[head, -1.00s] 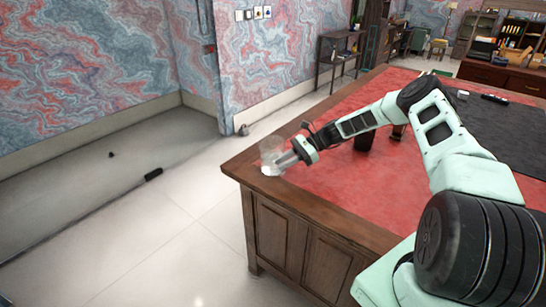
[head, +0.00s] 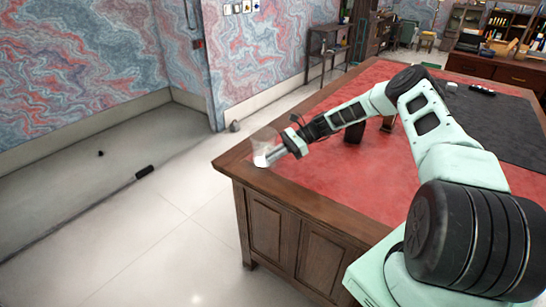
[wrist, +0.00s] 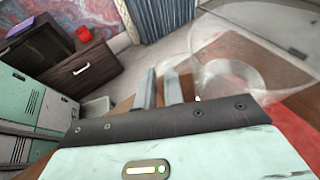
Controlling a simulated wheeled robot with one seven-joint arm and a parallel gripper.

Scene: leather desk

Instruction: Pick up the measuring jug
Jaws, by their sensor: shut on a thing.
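The measuring jug (head: 264,142) is clear and see-through, at the near-left corner of the desk. My gripper (head: 279,153) reaches it from the right and is shut on it. In the wrist view the jug (wrist: 228,62) is a large clear round shape right of the two grey fingers (wrist: 160,90). The part of the jug between the fingers is hard to make out. A pale patch shows at its lower side. I cannot tell whether its base touches the desk.
The red-topped wooden desk (head: 320,178) has its left edge close to the jug. A black object (head: 353,133) and a brown one (head: 388,123) stand by my arm. A dark mat (head: 500,125) lies at right. Open floor (head: 150,225) is to the left.

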